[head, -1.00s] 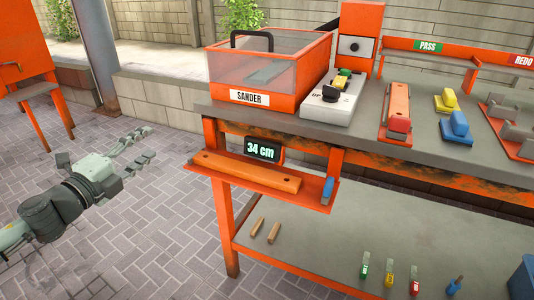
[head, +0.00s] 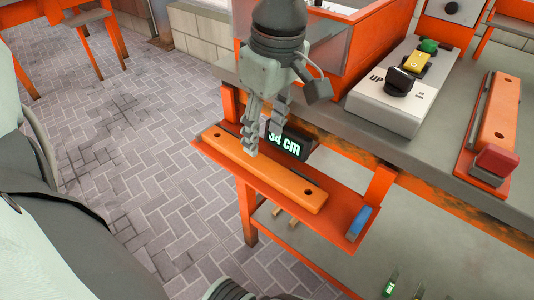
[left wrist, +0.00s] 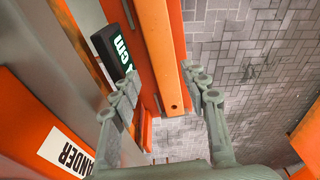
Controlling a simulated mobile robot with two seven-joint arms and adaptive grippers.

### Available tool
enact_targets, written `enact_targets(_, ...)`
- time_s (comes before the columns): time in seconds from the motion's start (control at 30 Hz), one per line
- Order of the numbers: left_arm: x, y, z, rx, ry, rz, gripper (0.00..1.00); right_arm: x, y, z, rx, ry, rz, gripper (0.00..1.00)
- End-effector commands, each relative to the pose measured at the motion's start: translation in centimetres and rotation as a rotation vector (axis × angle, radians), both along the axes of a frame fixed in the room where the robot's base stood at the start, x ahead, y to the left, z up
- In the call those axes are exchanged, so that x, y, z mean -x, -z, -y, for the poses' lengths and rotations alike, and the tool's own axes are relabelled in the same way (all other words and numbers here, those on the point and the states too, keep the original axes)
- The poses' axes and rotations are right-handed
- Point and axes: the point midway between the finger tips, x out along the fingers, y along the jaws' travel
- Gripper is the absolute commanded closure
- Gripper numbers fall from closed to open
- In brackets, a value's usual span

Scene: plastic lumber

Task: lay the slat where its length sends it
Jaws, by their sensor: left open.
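The orange slat (head: 265,173) lies on a narrow orange shelf (head: 330,233) at the front of the workbench. It has a dark hole near each end. A black display (head: 287,142) reading "34 cm" stands behind it. My left gripper (head: 265,138) is open, pointing down over the slat's left half. My right gripper is not in view.
A grey control box (head: 402,95) with a black knob and a second orange bar (head: 494,115) with a red block (head: 494,160) sit on the bench top. A blue piece (head: 360,221) is at the shelf's right end. The paved floor (head: 130,150) at left is clear.

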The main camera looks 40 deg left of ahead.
Motion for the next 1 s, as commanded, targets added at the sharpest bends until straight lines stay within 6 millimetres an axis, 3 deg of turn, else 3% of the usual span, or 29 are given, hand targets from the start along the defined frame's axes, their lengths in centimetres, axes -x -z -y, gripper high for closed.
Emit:
enact_targets(0.23, 0.4, 3.1, -0.6, 0.006, -0.003, -0.007, 0.55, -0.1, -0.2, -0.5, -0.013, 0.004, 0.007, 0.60)
enact_targets(0.4, 0.4, 5.6, -1.0, 0.006, -0.004, -0.004, 0.55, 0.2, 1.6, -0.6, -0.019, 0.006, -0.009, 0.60)
enact_targets(0.73, 0.3, 6.4, -1.1, 0.006, -0.006, 0.000, 0.55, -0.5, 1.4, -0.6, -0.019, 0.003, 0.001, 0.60)
enact_targets(1.0, 0.3, 6.3, -1.1, 0.007, -0.006, 0.000, 0.87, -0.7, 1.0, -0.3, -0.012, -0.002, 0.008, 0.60)
